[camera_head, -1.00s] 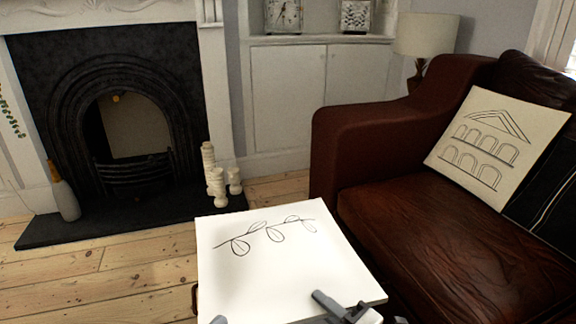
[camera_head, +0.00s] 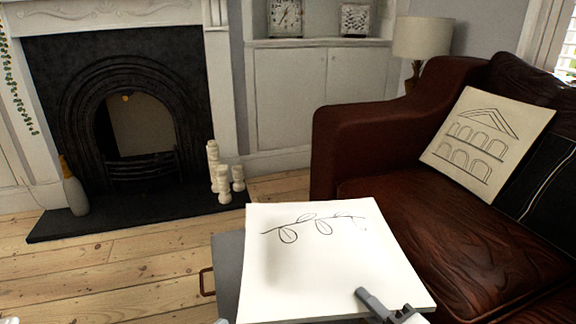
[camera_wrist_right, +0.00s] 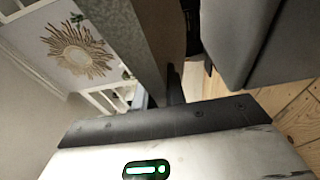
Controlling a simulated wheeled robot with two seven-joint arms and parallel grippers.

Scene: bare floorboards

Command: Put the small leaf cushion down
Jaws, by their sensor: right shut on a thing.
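The small leaf cushion (camera_head: 330,275) is white with a dark line drawing of a leafy sprig along its far side. It is in the lower middle of the head view, its face turned up. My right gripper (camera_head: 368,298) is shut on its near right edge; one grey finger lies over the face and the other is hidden. In the right wrist view the jaws (camera_wrist_right: 160,97) hold the cushion's edge, and the cushion (camera_wrist_right: 125,35) extends away from them. I cannot tell whether the cushion touches anything below. Only a doubtful grey sliver of my left gripper (camera_head: 222,321) shows.
A grey box-like piece (camera_head: 229,265) with a copper-coloured handle (camera_head: 207,282) is partly hidden by the cushion. A brown leather sofa (camera_head: 400,215) with a building-print cushion (camera_head: 487,143) stands at right. White candlesticks (camera_head: 222,172) and a bottle (camera_head: 75,192) stand on the black hearth.

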